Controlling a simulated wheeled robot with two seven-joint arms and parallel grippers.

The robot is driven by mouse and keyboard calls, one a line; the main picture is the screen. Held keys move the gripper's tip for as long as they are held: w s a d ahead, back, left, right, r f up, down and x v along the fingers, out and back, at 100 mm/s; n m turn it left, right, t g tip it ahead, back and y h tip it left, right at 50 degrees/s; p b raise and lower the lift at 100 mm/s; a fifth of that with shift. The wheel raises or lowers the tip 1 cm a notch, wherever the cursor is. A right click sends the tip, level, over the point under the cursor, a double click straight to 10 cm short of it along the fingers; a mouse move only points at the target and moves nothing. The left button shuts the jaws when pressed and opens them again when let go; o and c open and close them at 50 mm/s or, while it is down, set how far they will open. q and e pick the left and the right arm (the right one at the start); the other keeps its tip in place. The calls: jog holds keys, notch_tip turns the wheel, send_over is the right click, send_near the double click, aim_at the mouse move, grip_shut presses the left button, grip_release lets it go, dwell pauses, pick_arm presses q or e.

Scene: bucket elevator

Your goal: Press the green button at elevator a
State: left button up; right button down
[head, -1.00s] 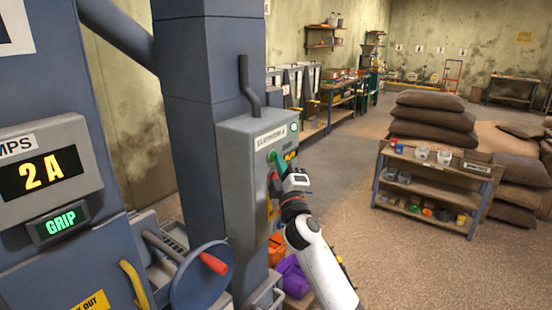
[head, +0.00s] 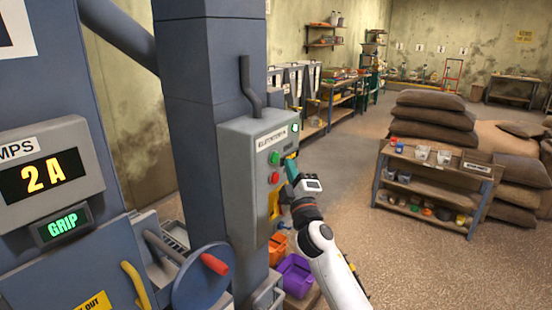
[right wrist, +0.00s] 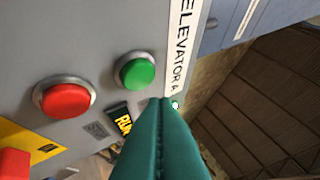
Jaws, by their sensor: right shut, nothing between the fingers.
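The grey control box (head: 245,170) labelled for elevator A is mounted on the blue column. Its green button (head: 274,158) sits above the red button (head: 274,178). In the right wrist view the green button (right wrist: 138,70) is in plain sight, with the red button (right wrist: 66,98) to its left. My right gripper (head: 290,166) has teal fingers, shut and empty. It is just right of the box and clear of the green button. The fingertips (right wrist: 166,102) show close below and right of that button in the wrist view. My left gripper is not in view.
Orange and purple bins (head: 294,274) are below the box. Open floor (head: 335,165) lies to the right.

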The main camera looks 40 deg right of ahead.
jog(key=s, duration=0.2)
jog(key=s+d, duration=0.1)
jog(key=shift+s+p, duration=0.3)
jog(key=shift+s, duration=0.05)
dwell(0.6)
